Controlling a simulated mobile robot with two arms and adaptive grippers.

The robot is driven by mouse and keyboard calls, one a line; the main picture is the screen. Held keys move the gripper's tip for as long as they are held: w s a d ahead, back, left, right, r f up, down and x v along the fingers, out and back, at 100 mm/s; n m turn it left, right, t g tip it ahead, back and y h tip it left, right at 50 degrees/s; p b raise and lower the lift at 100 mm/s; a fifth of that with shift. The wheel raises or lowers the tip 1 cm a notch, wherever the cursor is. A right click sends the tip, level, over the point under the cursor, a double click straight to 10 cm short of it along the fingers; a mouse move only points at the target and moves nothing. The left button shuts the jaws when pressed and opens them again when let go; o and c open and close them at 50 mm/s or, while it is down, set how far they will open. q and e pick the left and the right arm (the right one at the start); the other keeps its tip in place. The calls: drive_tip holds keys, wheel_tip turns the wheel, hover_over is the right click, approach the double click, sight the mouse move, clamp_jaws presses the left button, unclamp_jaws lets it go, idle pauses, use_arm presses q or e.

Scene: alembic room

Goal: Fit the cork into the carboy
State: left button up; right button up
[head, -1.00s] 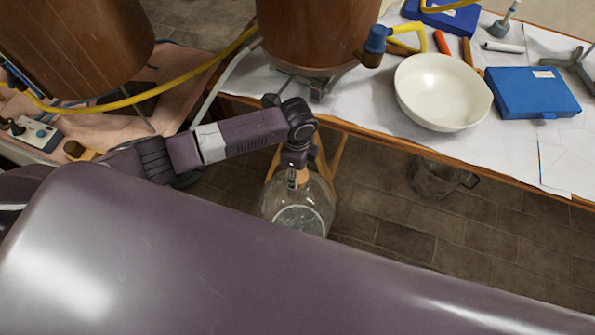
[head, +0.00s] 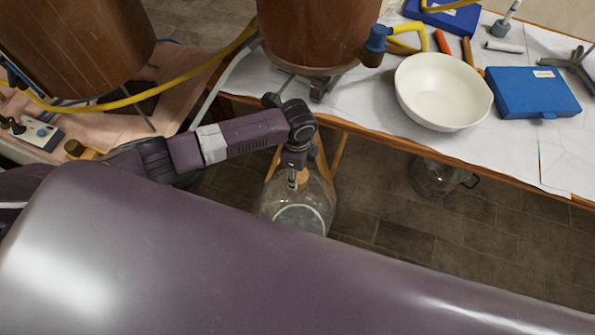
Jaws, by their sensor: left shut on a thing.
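The carboy (head: 318,209) is a large clear glass vessel on the floor beside the front edge of the long table, partly hidden by my own purple body. My left gripper (head: 292,186) points down over the top of the carboy. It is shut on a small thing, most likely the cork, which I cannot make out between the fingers. The gripper and wrist cover the carboy's neck, so I cannot tell whether the held thing touches the mouth. My right gripper is out of view.
A yellow hose (head: 130,98) crosses at left.

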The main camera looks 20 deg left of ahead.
use_arm(q)
drive_tip(key=shift+f, duration=0.6)
idle(0.7)
drive_tip(key=shift+f, duration=0.1)
idle(0.4)
drive_tip(key=shift+f, duration=0.75)
idle(2.2)
drive_tip(key=o, duration=1.5)
drive_tip(key=shift+r, duration=0.1)
drive_tip(key=shift+r+p, duration=3.4)
drive_tip(key=shift+p, duration=0.25)
